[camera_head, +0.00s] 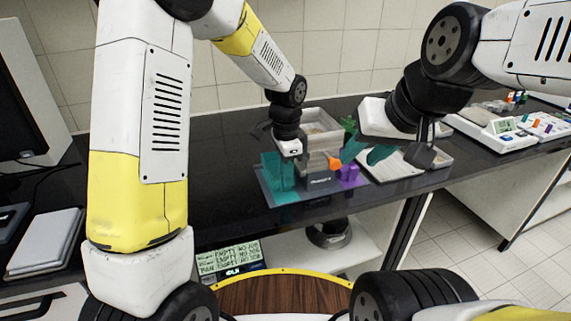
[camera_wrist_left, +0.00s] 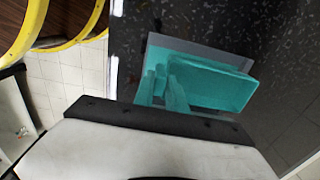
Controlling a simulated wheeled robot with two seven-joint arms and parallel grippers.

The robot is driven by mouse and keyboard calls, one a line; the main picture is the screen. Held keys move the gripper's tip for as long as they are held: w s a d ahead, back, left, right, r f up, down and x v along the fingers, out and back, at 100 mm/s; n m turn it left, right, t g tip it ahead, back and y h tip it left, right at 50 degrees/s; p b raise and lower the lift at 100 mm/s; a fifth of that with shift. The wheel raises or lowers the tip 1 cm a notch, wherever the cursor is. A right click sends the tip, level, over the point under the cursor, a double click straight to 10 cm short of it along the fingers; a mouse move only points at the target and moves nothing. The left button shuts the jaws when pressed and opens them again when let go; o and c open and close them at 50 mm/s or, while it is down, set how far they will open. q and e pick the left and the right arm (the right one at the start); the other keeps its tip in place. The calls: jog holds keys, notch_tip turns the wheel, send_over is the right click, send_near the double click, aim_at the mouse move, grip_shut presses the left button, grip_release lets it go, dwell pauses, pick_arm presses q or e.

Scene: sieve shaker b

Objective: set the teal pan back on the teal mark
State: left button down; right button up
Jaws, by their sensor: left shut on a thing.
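The teal pan (camera_head: 279,184) is at the left end of a blue-grey base on the dark bench, below my left gripper (camera_head: 280,162). In the left wrist view the pan (camera_wrist_left: 222,87) is close to the fingers, over a teal patch (camera_wrist_left: 205,53) that looks like the teal mark on a grey plate. My left gripper (camera_wrist_left: 168,90) is shut on the pan. I cannot tell whether the pan touches the mark, which it mostly hides. My right gripper (camera_head: 366,152) has its teal fingers apart, with nothing between them, to the right of the base.
White trays (camera_head: 397,166) stand further right. A scale (camera_head: 490,128) sits at far right.

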pick_arm(q)
jog(key=shift+f, duration=0.1)
jog(key=shift+f, duration=0.5)
jog(key=c, duration=1.4)
grip_release()
jog(key=shift+o, duration=0.2)
